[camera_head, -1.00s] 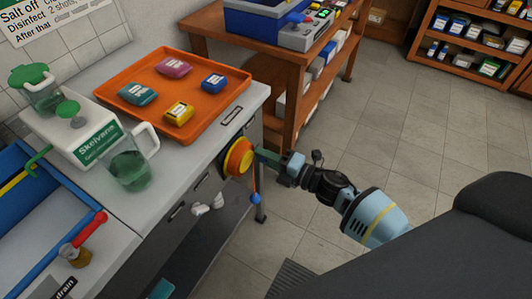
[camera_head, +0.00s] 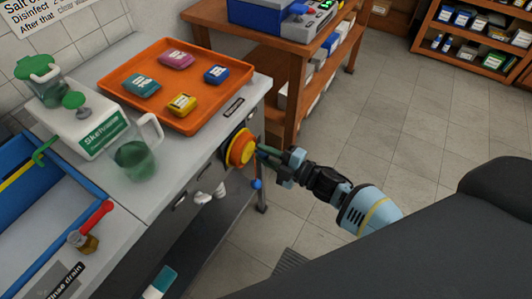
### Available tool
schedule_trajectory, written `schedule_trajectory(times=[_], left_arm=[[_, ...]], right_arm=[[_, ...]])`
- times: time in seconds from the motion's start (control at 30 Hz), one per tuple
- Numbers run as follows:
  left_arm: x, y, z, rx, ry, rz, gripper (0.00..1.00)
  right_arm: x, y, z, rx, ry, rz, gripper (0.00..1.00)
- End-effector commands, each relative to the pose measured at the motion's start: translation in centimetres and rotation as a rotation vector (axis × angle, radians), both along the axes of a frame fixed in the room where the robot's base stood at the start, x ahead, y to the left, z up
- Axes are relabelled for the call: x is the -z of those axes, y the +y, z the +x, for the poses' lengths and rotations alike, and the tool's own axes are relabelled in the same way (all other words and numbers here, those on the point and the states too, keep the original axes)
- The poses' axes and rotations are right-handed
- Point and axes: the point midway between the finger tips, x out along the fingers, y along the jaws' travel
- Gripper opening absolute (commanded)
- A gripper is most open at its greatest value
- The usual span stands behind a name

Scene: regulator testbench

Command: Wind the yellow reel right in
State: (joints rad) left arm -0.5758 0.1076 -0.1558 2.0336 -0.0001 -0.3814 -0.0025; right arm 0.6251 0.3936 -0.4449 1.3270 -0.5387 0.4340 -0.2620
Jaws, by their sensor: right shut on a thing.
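The yellow reel (camera_head: 240,148), with an orange face, is mounted on the front side of the grey counter, near its right end. A blue ball (camera_head: 256,184) hangs just below and to the right of the reel; its cord is barely visible. My right gripper (camera_head: 266,151) reaches in from the right and is shut on the reel at its right side. The fingers hide the part they grip. My left gripper is not in view.
An orange tray (camera_head: 203,127) with several small coloured packs lies on the counter above the reel. A wooden bench (camera_head: 276,42) stands behind. White knobs (camera_head: 206,194) are low on the counter front. The tiled floor to the right is clear.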

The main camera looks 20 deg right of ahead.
Motion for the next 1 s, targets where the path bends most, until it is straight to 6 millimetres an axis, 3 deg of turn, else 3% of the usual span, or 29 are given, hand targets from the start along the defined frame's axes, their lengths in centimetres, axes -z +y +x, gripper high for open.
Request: schedule_trajectory(times=[0.33, 0.37, 0.5, 0.83, 1.0], left_arm=[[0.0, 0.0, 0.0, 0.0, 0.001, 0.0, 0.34], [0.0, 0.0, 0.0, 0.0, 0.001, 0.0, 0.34], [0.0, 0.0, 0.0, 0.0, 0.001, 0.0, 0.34], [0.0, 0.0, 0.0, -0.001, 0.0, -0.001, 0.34], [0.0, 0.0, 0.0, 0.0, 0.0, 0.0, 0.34]], right_arm=[[0.1, 0.0, -0.1, 0.0, 0.003, 0.0, 0.0], [0.1, 0.0, -0.1, 0.0, 0.003, 0.0, 0.26], [0.1, 0.0, -0.1, -0.001, 0.002, 0.0, 0.44], [0.1, -0.2, -0.3, 0.0, 0.001, 0.0, 0.44], [0.1, -1.4, -1.9, -0.001, 0.003, -0.001, 0.44]])
